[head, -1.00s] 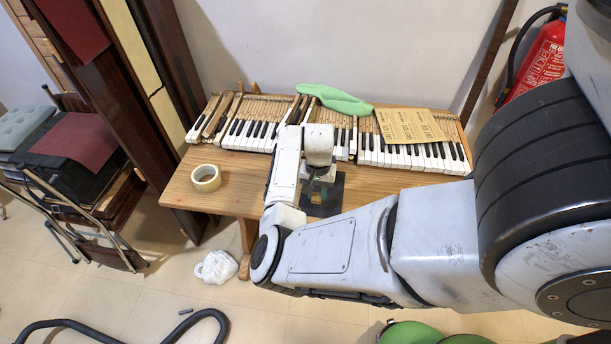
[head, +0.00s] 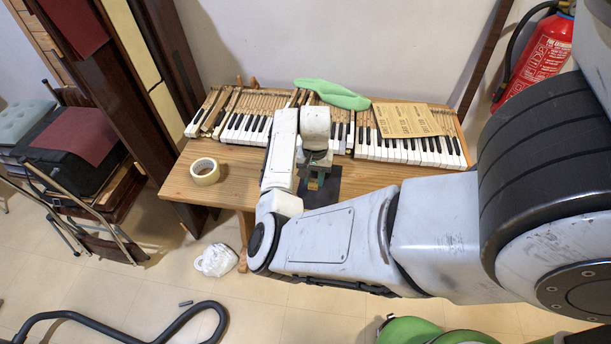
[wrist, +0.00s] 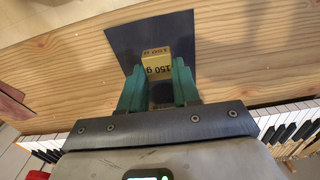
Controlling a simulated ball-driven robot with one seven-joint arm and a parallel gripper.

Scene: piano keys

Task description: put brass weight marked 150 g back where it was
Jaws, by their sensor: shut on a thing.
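The brass weight (wrist: 157,66) is a small yellow block marked 150 g in the wrist view. My gripper (wrist: 160,88) has green fingers shut on its two sides. A dark square mat (wrist: 120,38) lies on the wooden table beyond and around the weight in that view. In the head view my gripper (head: 314,182) is over the dark mat (head: 327,190), and the weight is mostly hidden by my wrist. I cannot tell whether the weight touches the mat.
Piano keys (head: 405,152) line the back of the wooden table (head: 232,172). A tape roll (head: 205,171) stands at the left. Brown sandpaper sheets (head: 408,119) and a green cloth-like piece (head: 331,94) lie on the keys. The table between tape and mat is clear.

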